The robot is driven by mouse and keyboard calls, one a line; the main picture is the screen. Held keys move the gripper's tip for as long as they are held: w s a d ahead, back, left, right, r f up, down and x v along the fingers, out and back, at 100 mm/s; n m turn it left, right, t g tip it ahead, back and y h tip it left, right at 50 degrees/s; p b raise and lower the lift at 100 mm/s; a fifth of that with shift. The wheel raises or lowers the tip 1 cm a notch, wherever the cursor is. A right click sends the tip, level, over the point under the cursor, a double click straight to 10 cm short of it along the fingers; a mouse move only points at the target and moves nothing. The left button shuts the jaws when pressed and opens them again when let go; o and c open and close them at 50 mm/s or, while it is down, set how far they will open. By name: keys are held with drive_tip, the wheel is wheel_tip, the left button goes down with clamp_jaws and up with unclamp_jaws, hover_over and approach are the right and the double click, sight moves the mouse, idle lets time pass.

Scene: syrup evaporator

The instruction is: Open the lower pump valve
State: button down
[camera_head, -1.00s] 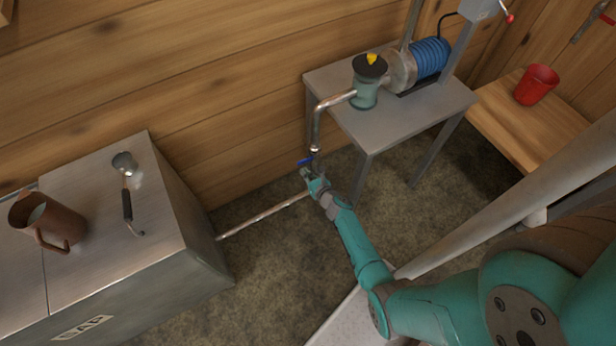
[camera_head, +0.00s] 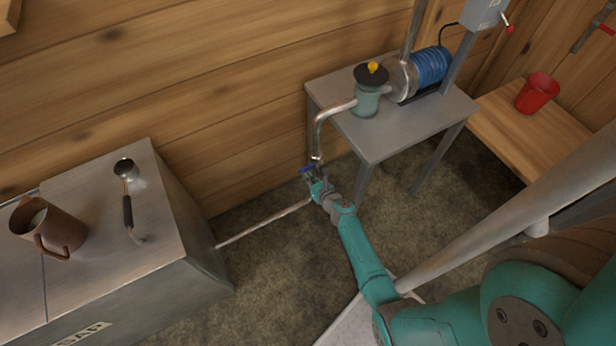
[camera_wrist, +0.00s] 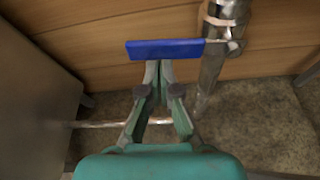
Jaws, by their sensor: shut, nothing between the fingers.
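The lower pump valve has a blue lever handle (camera_wrist: 165,49) on the vertical metal pipe (camera_wrist: 213,60). In the wrist view the handle lies crosswise, pointing left from the pipe. The blue handle also shows in the head view (camera_head: 307,168), low on the pipe below the pump table. My gripper (camera_wrist: 158,65) is shut and empty, with its fingertips at the near edge of the blue handle; I cannot tell whether they touch it. In the head view my gripper (camera_head: 313,179) is just below the handle and partly hides the valve.
A grey table (camera_head: 400,128) carries the blue pump motor (camera_head: 433,66) and the strainer (camera_head: 367,95). The SAP tank (camera_head: 190,250) stands left with a ladle (camera_head: 127,205) and a brown jug (camera_head: 50,228) on top. A thin pipe (camera_head: 262,222) runs low between tank and valve.

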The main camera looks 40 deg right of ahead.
sight(310, 169)
drive_tip(key=shift+r+m, duration=0.4)
drive_tip(key=shift+d+r+m+t+y, duration=0.1)
drive_tip(key=shift+r+m+t+y, duration=0.2)
drive_tip(key=shift+r+m+y, duration=0.55)
drive_tip(key=r+m, duration=0.1)
drive_tip(key=r+m+y, duration=0.1)
drive_tip(key=m, duration=0.1)
drive_tip(key=shift+s+d+t, duration=0.1)
drive_tip(key=shift+d+t, duration=0.25)
drive_tip(key=shift+t, duration=0.05)
drive_tip(key=shift+s+d+r+m+t+y, duration=0.25)
drive_tip(key=shift+d+r+m, duration=0.25)
drive_tip(key=shift+d+m, duration=0.15)
drive_tip(key=shift+s+d+r+m+t+y, duration=0.1)
drive_tip(key=shift+d+r+m+t+y, duration=0.15)
drive_tip(key=shift+d+r+m, duration=0.45)
drive_tip(key=shift+s+d+r+m+t+y, duration=0.2)
drive_tip(key=shift+d+r+m+t, duration=0.15)
drive_tip(key=shift+m, duration=0.45)
